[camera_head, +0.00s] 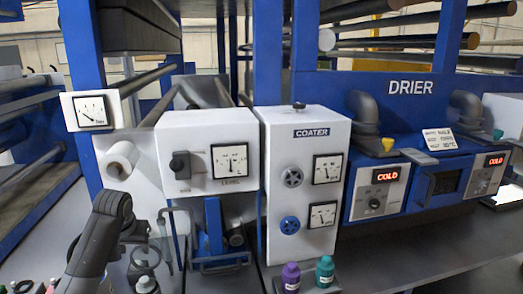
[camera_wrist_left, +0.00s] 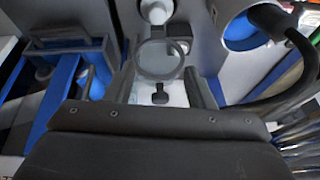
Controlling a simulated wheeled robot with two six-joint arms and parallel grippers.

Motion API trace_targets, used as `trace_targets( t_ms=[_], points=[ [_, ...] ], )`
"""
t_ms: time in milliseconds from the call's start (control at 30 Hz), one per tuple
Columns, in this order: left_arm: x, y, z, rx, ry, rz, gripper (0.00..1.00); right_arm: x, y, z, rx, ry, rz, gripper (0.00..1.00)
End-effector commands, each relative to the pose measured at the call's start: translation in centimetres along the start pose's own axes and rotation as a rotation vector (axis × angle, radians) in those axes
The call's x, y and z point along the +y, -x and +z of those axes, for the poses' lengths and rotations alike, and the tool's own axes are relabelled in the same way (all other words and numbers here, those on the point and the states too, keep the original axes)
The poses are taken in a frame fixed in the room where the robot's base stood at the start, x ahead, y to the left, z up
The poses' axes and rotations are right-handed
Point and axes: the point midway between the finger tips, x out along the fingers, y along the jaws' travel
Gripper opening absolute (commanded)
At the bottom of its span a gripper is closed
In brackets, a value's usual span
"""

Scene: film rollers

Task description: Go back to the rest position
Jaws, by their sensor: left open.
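My left arm comes in from the lower left in the head view, with its dark left gripper (camera_head: 156,243) low in front of the white machine panel. In the left wrist view the two fingers of this gripper (camera_wrist_left: 163,84) stand apart, with a grey ring (camera_wrist_left: 160,60) showing between or beyond them. I see nothing held in the jaws. My right gripper is not in view.
The LEVEL box (camera_head: 208,150) and white COATER cabinet (camera_head: 303,185) stand close to the right of my arm. A purple bottle (camera_head: 291,278) and a teal bottle (camera_head: 325,272) stand before the cabinet. The DRIER (camera_head: 410,130) is at right. Grey counter (camera_head: 430,270) at lower right is clear.

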Motion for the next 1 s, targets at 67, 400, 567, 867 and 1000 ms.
trace_targets(
  t_ms=[67, 400, 567, 867, 1000],
  points=[
    [0.5, -2.7, 3.9, -0.012, -0.032, -0.005, 0.49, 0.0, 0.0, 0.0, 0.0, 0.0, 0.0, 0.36],
    [1.6, -8.3, 20.0, -0.029, -0.12, 0.0, 0.49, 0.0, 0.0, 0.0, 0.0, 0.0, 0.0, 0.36],
    [1.7, -8.3, 27.5, -0.034, -0.136, 0.007, 0.49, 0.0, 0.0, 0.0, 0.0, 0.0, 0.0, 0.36],
    [1.2, -4.9, 39.0, -0.036, -0.129, -0.001, 0.49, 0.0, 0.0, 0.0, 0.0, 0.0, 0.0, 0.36],
    [0.9, -3.1, 42.0, -0.036, -0.121, -0.01, 0.49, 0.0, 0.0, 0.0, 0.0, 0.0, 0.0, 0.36]
  ],
)
